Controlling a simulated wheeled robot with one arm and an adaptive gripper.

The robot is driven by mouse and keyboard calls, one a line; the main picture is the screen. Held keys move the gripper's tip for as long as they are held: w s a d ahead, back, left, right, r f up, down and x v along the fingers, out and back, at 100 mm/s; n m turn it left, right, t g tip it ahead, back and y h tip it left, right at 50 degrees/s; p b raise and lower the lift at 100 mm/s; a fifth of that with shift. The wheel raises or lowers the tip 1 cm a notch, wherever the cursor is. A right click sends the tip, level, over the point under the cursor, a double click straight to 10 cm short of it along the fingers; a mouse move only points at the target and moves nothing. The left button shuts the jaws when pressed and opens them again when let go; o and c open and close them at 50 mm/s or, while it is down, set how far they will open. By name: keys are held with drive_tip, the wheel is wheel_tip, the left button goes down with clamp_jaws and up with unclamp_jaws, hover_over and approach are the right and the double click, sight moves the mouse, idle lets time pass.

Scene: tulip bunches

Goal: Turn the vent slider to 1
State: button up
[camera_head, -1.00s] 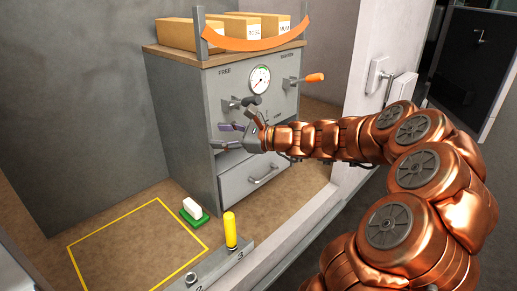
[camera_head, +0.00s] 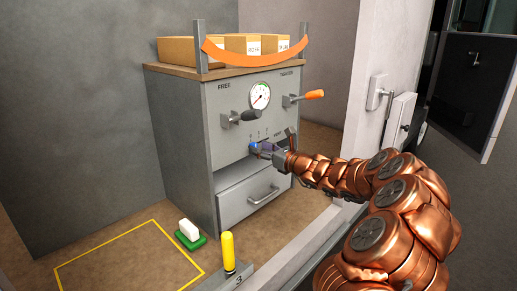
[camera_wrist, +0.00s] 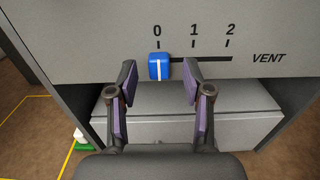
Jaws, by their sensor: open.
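The vent slider's blue knob (camera_wrist: 159,66) stands at the 0 mark on its dark horizontal slot, with a white line down its middle. The slot runs right past the 1 mark (camera_wrist: 194,45) to the 2 mark, beside the word VENT. In the head view the small blue knob (camera_head: 254,146) shows on the cabinet's front. My gripper (camera_wrist: 160,75) is open in the wrist view, its purple-padded fingers in front of the panel. The left fingertip is left of the knob and the right fingertip right of it, with a wider gap on the right. I see no clear contact.
The grey cabinet (camera_head: 180,145) has a gauge (camera_head: 260,95), a black-handled lever (camera_head: 240,117) and an orange-handled lever (camera_head: 305,97) above the slider. A drawer (camera_head: 248,197) is below. A yellow post (camera_head: 228,250) stands in front.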

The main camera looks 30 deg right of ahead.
drive_tip(key=shift+w+a, duration=0.2)
drive_tip(key=shift+w, duration=0.5)
drive_tip(key=shift+c, duration=0.2)
clamp_jaws()
